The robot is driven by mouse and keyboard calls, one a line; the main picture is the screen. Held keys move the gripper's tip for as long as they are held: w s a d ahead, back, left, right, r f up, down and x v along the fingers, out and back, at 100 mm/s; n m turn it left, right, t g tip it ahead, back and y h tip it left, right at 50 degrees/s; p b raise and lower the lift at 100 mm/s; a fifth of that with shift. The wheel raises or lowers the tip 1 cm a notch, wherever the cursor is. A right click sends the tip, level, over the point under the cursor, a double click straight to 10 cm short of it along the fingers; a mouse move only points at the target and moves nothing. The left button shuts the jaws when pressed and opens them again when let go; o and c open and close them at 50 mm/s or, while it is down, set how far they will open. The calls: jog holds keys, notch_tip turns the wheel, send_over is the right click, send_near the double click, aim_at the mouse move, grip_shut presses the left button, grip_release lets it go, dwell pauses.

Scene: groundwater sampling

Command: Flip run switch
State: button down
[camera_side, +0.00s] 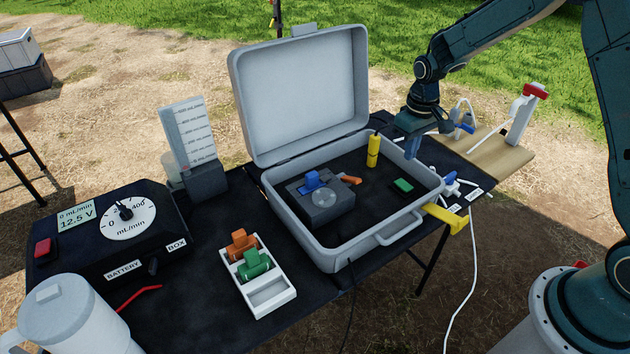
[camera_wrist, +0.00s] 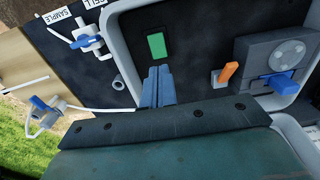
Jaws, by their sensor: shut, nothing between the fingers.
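The open grey case (camera_side: 410,226) holds a pump block (camera_side: 325,211) with a blue part (camera_side: 312,180) on top and a round disc. An orange lever (camera_side: 349,180) stands beside the block; it also shows in the wrist view (camera_wrist: 229,72). A green rectangular piece (camera_side: 403,185) lies on the case's dark panel, also in the wrist view (camera_wrist: 156,45). No label shows which is the run switch. My gripper (camera_side: 412,151) is shut and empty, pointing down above the case's right part. In the wrist view its fingertips (camera_wrist: 158,76) appear just below the green piece.
A yellow cylinder (camera_side: 373,150) stands upright near the case's back. White valves with blue handles (camera_side: 450,182) lie right of the case. The raised lid (camera_side: 301,92) stands behind.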

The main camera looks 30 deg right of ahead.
notch_tip(320, 180, up, 5)
send_over(407, 187)
jog(key=w, duration=0.1)
jog(key=shift+w+a, duration=0.15)
jog(key=shift+a, duration=0.05)
jog(key=shift+s+d+r, duration=0.15)
jog(key=shift+s+d, duration=0.05)
jog(key=shift+s, duration=0.45)
notch_tip(407, 187, down, 14)
dwell(1.0)
jog(key=shift+s+f, duration=0.15)
jog(key=shift+f, duration=0.15)
dwell(0.5)
